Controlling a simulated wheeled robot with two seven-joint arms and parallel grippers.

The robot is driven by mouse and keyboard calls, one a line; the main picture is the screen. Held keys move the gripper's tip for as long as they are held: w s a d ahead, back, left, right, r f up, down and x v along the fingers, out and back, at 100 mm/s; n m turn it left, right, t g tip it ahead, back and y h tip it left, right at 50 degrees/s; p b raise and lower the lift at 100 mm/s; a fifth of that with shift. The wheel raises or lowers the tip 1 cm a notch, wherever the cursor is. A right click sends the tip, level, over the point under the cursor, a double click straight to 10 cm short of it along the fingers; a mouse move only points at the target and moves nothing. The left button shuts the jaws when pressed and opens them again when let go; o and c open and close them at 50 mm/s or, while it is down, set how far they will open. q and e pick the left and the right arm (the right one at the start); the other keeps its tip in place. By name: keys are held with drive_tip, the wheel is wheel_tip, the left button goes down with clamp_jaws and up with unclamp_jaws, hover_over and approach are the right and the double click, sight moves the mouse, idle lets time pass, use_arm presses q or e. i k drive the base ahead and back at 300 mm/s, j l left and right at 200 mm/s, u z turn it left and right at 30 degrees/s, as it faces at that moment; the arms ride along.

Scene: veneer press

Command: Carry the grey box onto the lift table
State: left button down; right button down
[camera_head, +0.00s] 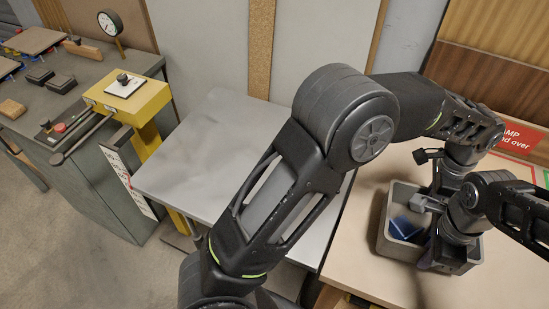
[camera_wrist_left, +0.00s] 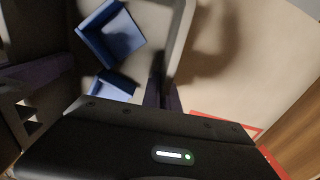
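The grey box (camera_head: 388,243) stands upright on the beige bench at the right in the head view. It holds blue pieces (camera_head: 405,228), which also show in the left wrist view (camera_wrist_left: 112,35). My left gripper is at the far side of the box, largely hidden in the head view; in the left wrist view its fingertips (camera_wrist_left: 163,88) are close together with the box's wall (camera_wrist_left: 180,40) between them. My right gripper (camera_head: 445,258) is at the box's near right side; its fingertips are mostly hidden. The lift table seems to be the grey metal top (camera_head: 195,150) left of the bench, empty where visible.
My left arm crosses above the metal top. A yellow post with a gauge plate (camera_head: 128,95) stands at its left. A green-grey workbench (camera_head: 85,85) holds blocks and a dial. A red sign (camera_head: 522,137) stands behind the box. The bench (camera_head: 350,250) is clear left of the box.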

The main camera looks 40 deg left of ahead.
sight(241, 175)
drive_tip(key=j+u, duration=1.1)
drive_tip(key=i+j, duration=0.05)
